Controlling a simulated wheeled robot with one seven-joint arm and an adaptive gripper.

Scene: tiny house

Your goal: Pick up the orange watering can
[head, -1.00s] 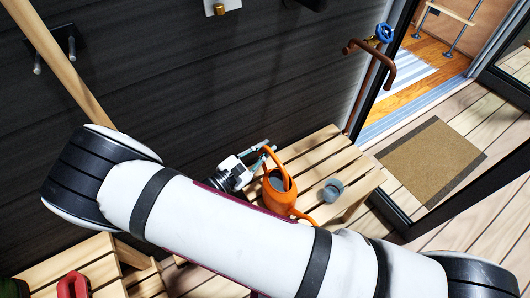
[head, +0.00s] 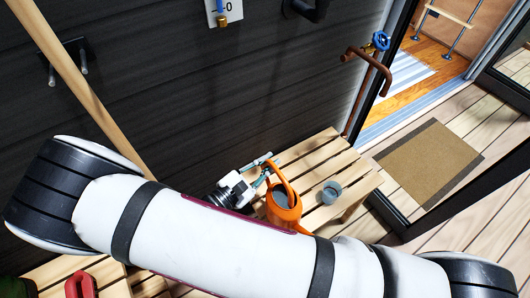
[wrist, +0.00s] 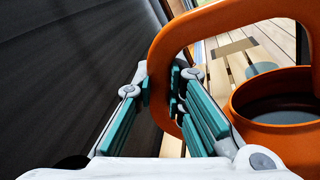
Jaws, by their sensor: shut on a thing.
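The orange watering can (head: 283,213) is over or on the slatted wooden bench (head: 323,152) in the head view; my arm hides its lower part, so I cannot tell whether it touches the slats. My gripper (head: 265,172) is at the can's handle, on its wall side. In the wrist view, the green-padded fingers of my gripper (wrist: 162,88) are on either side of the orange handle (wrist: 163,60), shut on it. The can's open rim (wrist: 238,103) is to the right of the fingers.
A grey-blue cup (head: 331,192) stands on the bench to the right of the can. The dark plank wall (head: 200,110) is close behind. A copper pipe with a blue valve (head: 380,42) sticks out by the doorway. A brown mat (head: 430,163) lies on the deck.

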